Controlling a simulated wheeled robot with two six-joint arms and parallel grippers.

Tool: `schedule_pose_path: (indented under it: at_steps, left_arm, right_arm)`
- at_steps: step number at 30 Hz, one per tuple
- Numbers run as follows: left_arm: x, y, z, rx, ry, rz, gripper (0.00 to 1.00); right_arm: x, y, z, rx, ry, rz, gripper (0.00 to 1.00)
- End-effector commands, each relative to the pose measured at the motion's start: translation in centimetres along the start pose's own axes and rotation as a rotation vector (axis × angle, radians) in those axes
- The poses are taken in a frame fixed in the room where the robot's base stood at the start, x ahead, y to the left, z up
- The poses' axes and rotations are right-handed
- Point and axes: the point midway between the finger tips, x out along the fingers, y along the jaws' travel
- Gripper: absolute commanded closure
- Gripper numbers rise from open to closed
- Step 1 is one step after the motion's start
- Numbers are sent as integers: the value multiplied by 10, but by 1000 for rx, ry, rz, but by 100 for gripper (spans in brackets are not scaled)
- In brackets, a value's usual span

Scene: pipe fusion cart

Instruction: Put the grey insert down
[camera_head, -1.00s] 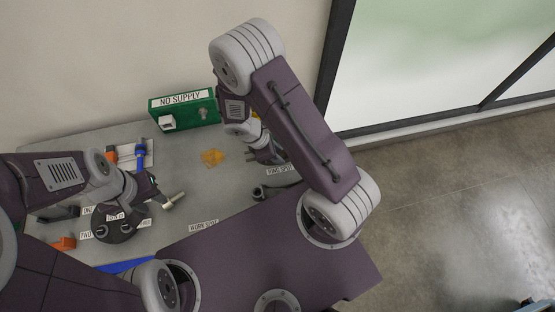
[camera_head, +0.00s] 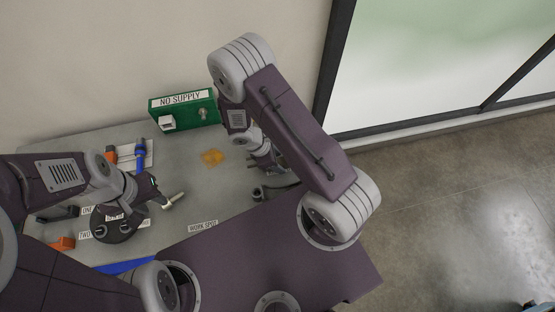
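A small pale grey, pin-like piece (camera_head: 174,200), which looks like the grey insert, sticks out to the right from the tips of my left gripper (camera_head: 158,193). The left gripper appears shut on it, above the table and beside a dark round holder (camera_head: 117,226). My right gripper (camera_head: 264,164) hangs over the right side of the table, partly behind its own arm. Its fingers are small and dark, and I cannot tell whether they hold anything.
A green box (camera_head: 185,110) marked NO SUPPLY stands at the back of the grey table (camera_head: 185,172). An orange patch (camera_head: 212,157), a blue tool (camera_head: 141,152) and a dark curved part (camera_head: 274,190) lie on it. The WORK SPOT label (camera_head: 203,226) has clear surface behind it.

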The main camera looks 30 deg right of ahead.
Motion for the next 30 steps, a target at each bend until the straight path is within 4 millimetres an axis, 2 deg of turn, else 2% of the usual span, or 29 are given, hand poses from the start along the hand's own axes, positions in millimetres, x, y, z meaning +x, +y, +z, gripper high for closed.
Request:
schedule_pose_path:
  at_steps: [5,15,19,24,30]
  left_arm:
    - [-5,0,-1,0,0,0,64]
    - [-13,0,-1,0,0,0,64]
    - [-13,0,-1,0,0,0,64]
    - [-14,0,-1,0,0,0,64]
    - [-14,0,-1,0,0,0,64]
  right_arm:
    - [-12,1,2,1,0,3,46]
    - [-83,2,1,2,3,6,46]
    - [-104,1,0,1,3,4,46]
    - [-120,0,1,0,0,2,46]
    - [-124,-1,2,10,4,-2,46]
